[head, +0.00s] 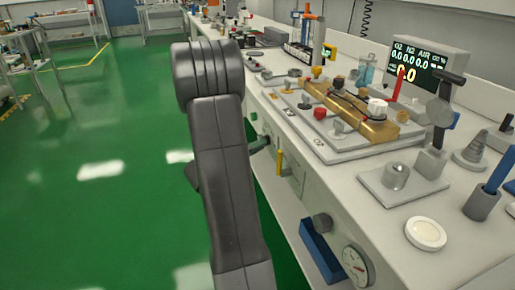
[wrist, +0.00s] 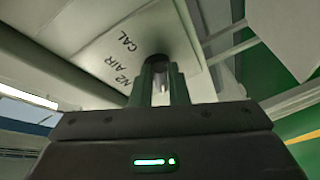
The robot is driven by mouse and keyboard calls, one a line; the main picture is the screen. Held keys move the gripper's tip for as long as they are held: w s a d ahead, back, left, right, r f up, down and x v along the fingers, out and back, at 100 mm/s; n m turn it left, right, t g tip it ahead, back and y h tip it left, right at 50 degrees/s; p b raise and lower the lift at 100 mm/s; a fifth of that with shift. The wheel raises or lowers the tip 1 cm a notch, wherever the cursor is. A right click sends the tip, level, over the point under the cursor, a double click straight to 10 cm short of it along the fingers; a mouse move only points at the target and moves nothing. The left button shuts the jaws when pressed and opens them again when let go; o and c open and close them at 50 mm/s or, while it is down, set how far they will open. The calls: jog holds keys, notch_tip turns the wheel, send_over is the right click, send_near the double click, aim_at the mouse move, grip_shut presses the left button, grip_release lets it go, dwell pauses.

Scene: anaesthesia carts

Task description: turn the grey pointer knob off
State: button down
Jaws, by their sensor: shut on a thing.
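In the wrist view my gripper (wrist: 163,82) reaches to a pale panel, with its two fingers close together. They are shut on the grey pointer knob (wrist: 161,76), of which only a small grey part shows between them. The fingers hide most of the knob, so I cannot tell which way its pointer faces. The printed words N2, AIR and CAL stand on the panel (wrist: 105,66) to the left of the fingers. In the head view my arm hides much of this spot, and the knob cannot be made out.
The long white bench (head: 345,190) runs along the right, crowded with fittings, a brass block (head: 345,108) and a monitor (head: 425,68). A blue bin (head: 320,252) and a round gauge (head: 356,266) are at its front.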

jog(key=shift+r+n+g+y+b, duration=0.2)
jog(key=shift+n+g+y+b, duration=0.15)
jog(key=shift+n, duration=0.75)
jog(key=c, duration=1.4)
grip_release()
jog(key=p+v, duration=0.2)
jog(key=v, duration=1.2)
jog(key=shift+w, duration=0.1)
jog(key=b+x, duration=0.2)
jog(key=x, duration=1.2)
